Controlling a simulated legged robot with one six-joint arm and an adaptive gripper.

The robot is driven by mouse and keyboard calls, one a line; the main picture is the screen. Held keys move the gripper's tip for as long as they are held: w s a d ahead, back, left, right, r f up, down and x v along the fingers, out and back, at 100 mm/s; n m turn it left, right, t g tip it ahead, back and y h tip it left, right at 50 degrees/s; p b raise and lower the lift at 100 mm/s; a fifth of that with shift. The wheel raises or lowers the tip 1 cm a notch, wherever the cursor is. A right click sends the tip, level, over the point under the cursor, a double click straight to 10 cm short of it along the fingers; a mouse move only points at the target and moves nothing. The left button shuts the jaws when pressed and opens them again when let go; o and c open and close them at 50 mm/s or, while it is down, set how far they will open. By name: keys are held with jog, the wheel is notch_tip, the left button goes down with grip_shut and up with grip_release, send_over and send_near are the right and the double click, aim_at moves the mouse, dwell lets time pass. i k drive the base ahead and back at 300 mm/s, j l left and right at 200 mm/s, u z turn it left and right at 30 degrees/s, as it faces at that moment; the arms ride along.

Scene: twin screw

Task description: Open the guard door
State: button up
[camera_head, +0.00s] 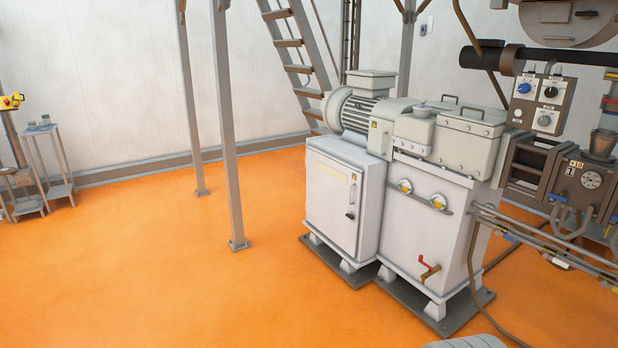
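A white machine cabinet stands right of centre, with a closed door (329,203) on its front. The door has a yellowish label panel at its upper part and a dark handle (350,214) near its right edge. Grey hinged-looking covers (466,138) with dark handles sit shut on top of the machine. No part is clearly marked as the guard door, so I cannot tell which one it is. My gripper is not in view.
Orange floor (130,270) is open in front and left. Grey posts (227,130) stand left of the machine. A control box (541,103), gauge (592,180), pipes and cables crowd the right. A red valve lever (430,268) sticks out low on the machine.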

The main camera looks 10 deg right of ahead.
aim_at(380, 131)
jog(key=i+j+z, duration=0.1)
jog(key=i+z, duration=0.25)
jog(key=i, duration=3.5)
